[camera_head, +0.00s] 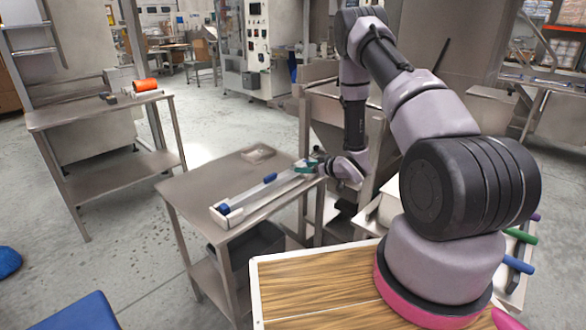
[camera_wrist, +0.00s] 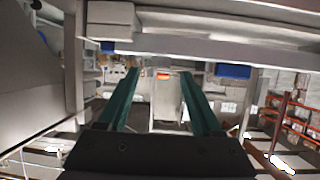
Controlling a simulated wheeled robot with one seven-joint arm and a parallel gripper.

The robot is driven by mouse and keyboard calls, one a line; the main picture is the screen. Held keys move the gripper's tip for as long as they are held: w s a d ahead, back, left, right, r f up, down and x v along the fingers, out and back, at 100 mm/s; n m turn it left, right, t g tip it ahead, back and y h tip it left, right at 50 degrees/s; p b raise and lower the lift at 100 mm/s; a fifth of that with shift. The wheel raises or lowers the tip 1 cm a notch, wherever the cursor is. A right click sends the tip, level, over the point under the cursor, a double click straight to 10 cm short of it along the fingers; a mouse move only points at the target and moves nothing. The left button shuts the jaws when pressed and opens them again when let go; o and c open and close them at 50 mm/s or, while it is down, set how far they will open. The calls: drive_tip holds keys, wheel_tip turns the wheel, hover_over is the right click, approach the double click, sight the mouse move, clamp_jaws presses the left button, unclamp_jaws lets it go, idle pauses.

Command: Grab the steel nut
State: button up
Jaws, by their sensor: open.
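I cannot make out a steel nut for certain in either view. In the head view, a grey steel table (camera_head: 186,192) stands in the middle. A small shallow metal dish (camera_head: 258,154) sits near its back edge; its contents are too small to tell. My gripper (camera_head: 298,167) is at the right end of the table, beside a long pale rail with blue ends (camera_head: 252,201). In the wrist view, my gripper's two green fingers (camera_wrist: 160,75) are spread wide, with nothing between them but the distant room.
A bench (camera_head: 100,109) with an orange roll (camera_head: 145,85) stands at back left. A dark bin (camera_head: 258,243) is under the middle table. Machine frames are close to my arm on the right. Blue seats (camera_head: 80,313) are at lower left. Open floor lies between the tables.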

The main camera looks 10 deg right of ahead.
sight(293, 165)
drive_tip(key=x, duration=0.5)
drive_tip(key=shift+w+a+r, duration=0.1)
drive_tip(key=shift+a+r, duration=0.1)
drive_tip(key=shift+r, duration=0.05)
clamp_jaws()
drive_tip(key=shift+r, duration=0.15)
